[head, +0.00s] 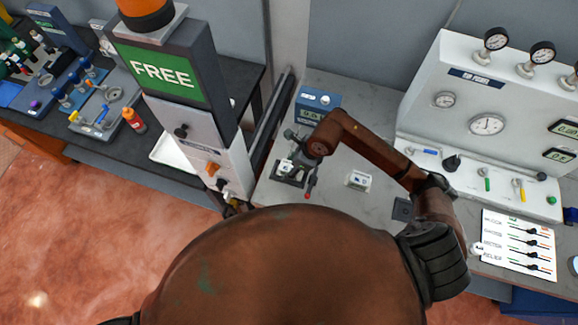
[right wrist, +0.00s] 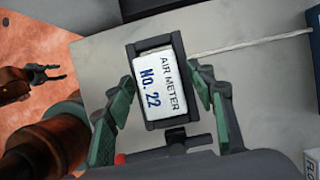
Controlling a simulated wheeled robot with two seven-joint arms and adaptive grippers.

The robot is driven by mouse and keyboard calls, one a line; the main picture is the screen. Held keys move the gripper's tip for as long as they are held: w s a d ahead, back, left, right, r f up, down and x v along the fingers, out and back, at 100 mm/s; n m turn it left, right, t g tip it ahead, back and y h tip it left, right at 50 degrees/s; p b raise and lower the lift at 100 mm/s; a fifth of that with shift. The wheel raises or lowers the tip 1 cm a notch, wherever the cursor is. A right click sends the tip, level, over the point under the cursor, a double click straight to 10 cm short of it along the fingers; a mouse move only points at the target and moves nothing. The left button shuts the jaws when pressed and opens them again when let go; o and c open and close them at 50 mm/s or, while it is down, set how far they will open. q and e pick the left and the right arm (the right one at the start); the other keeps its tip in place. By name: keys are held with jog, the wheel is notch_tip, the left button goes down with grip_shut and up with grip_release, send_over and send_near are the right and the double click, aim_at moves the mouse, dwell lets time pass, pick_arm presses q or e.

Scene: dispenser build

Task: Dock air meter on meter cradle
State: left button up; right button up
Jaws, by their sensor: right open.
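The air meter (right wrist: 160,88), a white box lettered "AIR METER No. 22", sits in a dark frame, the meter cradle (right wrist: 131,62), in the right wrist view. In the head view the meter (head: 286,166) and the dark cradle (head: 291,181) are partly hidden under my right gripper (head: 293,157). In the right wrist view the green fingers of my right gripper (right wrist: 165,105) stand open on both sides of the meter, apart from it. My left gripper (right wrist: 52,75) shows at the left of the right wrist view, open and empty over the red floor.
A small white box (head: 358,180) stands right of the cradle. A blue-grey unit with a display (head: 318,104) is behind it; a pale cord (right wrist: 245,43) runs from the cradle area towards the right. The gauge panel (head: 470,120) fills the right; a "FREE" post (head: 165,75) stands left.

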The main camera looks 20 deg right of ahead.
jog(key=b+v, duration=0.1)
jog(key=v, duration=1.1)
